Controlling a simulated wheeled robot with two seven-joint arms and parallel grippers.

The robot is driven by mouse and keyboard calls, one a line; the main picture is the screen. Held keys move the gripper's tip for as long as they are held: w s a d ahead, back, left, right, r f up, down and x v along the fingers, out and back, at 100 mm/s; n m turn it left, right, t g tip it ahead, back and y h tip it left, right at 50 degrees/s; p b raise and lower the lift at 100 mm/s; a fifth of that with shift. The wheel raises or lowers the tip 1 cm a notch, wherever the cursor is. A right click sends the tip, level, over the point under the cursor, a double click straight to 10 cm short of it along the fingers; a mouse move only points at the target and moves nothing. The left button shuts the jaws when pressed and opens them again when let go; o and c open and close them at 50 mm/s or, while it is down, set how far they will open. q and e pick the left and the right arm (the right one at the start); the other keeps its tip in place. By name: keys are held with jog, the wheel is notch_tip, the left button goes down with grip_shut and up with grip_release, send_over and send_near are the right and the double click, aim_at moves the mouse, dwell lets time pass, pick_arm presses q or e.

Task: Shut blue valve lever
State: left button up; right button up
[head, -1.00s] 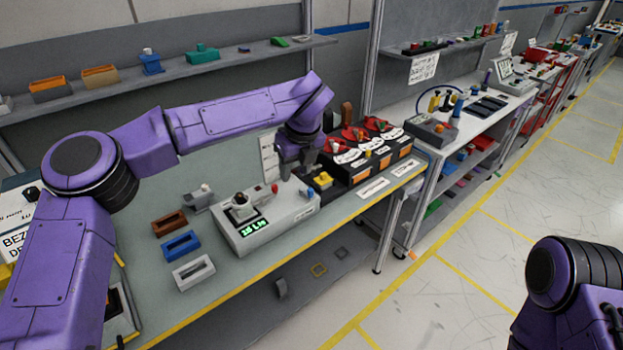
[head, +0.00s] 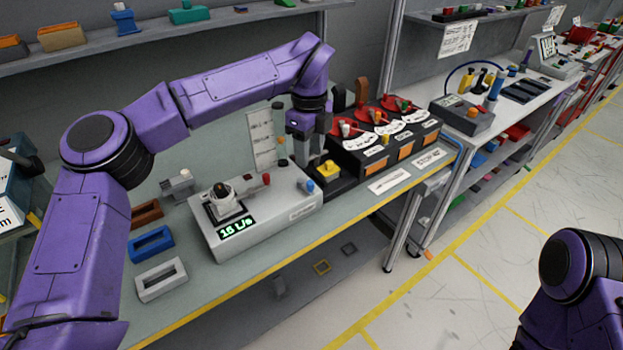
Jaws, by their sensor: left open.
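A grey console (head: 270,232) sits on the bench with a green display reading about 15 L/s. It carries a black-based joystick-like knob (head: 224,192), a red-tipped lever (head: 266,179) and a small blue-tipped control (head: 310,186) near its right end. The blue tip is the only blue control I see on it; I cannot tell its exact lever position. My left gripper (head: 303,160) points down, open, just behind and above the blue tip. I see no contact. My right gripper is out of view; only part of my right arm shows at lower right.
A yellow button on a black box (head: 328,170) stands right of the gripper. Behind it is a black panel (head: 385,150) with red dials and levers. Blue (head: 151,243), white (head: 161,280) and brown frames lie left of the console. A white label card (head: 262,138) stands behind.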

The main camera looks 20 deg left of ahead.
aim_at(310, 182)
pick_arm(q)
notch_tip(310, 182, down, 8)
jog(key=shift+s+d+r+p, duration=0.1)
jog(key=shift+s+p, duration=0.05)
jog(key=shift+p, duration=0.95)
jog(key=shift+f, duration=0.4)
jog(key=shift+c, duration=0.4)
grip_shut()
